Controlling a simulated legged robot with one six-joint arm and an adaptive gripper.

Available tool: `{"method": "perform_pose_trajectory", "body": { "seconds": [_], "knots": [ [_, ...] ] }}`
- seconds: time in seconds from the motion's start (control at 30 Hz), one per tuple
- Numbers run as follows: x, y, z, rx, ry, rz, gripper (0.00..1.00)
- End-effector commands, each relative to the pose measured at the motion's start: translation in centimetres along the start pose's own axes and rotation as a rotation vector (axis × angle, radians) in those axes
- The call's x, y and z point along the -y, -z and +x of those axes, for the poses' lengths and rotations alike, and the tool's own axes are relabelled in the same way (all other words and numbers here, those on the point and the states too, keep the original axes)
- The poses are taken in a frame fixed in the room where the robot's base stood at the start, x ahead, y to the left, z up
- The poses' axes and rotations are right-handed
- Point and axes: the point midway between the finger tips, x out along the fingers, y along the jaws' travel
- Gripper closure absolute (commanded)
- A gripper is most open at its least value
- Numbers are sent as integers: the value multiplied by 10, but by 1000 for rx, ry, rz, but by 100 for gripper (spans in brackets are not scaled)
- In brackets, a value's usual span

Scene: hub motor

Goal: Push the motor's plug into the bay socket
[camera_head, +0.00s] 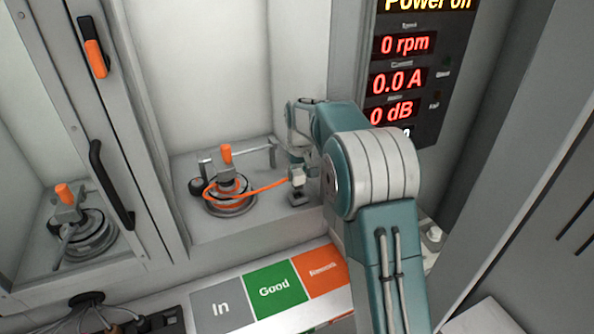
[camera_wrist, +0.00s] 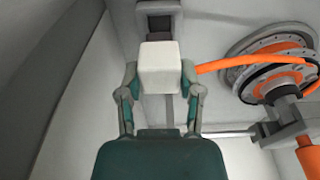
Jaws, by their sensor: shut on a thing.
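My gripper (camera_head: 297,163) is shut on the white block-shaped plug (camera_head: 297,175). In the wrist view my gripper (camera_wrist: 160,82) has a finger on each side of the plug (camera_wrist: 160,65). An orange cable (camera_head: 262,188) runs from the plug to the hub motor (camera_head: 230,203), which sits clamped in the bay to the left. The dark bay socket (camera_head: 298,198) stands on the bay floor just below the plug. In the wrist view the socket (camera_wrist: 160,22) shows beyond the plug, partly hidden by it. I cannot tell whether plug and socket touch.
A rail (camera_head: 245,157) and an orange-handled clamp (camera_head: 226,155) stand by the motor. A door with a black handle (camera_head: 109,185) is at the left. In, Good and orange panels (camera_head: 275,288) lie in front. A display (camera_head: 415,70) is at the upper right.

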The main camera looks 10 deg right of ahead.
Motion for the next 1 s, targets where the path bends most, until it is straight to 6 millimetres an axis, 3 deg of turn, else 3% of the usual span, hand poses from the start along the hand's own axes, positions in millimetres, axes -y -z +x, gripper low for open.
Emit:
{"method": "perform_pose_trajectory", "body": {
  "seconds": [1.0],
  "knots": [
    [0,-2,17,0,0,0,100]
  ]
}}
